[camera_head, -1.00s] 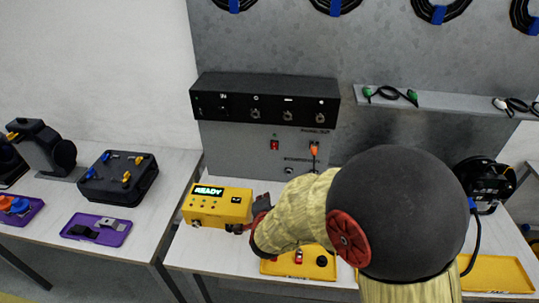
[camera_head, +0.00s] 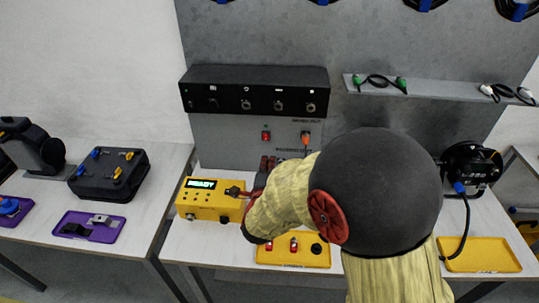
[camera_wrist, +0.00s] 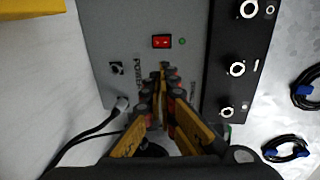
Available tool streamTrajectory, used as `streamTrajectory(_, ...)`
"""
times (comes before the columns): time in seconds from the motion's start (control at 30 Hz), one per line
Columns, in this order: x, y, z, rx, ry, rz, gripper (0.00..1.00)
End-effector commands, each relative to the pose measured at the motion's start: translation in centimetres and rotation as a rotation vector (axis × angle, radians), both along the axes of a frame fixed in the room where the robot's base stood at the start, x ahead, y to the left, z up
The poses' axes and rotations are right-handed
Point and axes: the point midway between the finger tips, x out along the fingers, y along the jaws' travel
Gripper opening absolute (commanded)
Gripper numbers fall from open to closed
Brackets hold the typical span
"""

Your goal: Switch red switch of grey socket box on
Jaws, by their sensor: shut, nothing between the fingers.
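The grey socket box (camera_head: 230,140) stands at the back of the table under a black panel. Its red switch (camera_head: 266,135) is on the front face, and it shows in the wrist view (camera_wrist: 161,41) beside a small green light (camera_wrist: 182,41). I cannot tell the switch's position. My gripper (camera_wrist: 163,68) is shut and empty, its fingertips pointing at the box face close to the switch in the wrist view. In the head view my gripper (camera_head: 268,160) shows just below the switch; I cannot tell whether it touches the box. My arm hides the box's lower right part.
An orange plug (camera_head: 305,138) is in the box right of the switch. A black socket panel (camera_head: 255,90) juts above. A yellow device reading READY (camera_head: 205,205) stands in front at left. A yellow tray (camera_head: 310,258) lies near the front edge. Dark cables (camera_wrist: 85,140) run by the box.

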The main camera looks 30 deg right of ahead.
Motion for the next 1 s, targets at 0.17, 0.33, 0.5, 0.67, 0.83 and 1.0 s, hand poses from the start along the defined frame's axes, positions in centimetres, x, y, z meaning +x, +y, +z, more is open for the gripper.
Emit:
streamTrajectory(0.17,2.6,-1.9,-0.8,0.000,0.000,-0.003,0.00)
streamTrajectory(0.33,5.3,-3.8,-1.5,-0.001,0.002,-0.003,0.00)
streamTrajectory(0.5,7.9,-5.4,-1.7,0.000,0.000,-0.001,0.00)
streamTrajectory(0.67,9.5,-6.5,-1.3,0.000,0.001,-0.001,0.00)
streamTrajectory(0.83,10.3,-7.0,-1.1,0.000,0.001,0.000,0.00)
streamTrajectory(1.0,10.4,-7.1,-1.0,0.000,0.001,0.000,0.00)
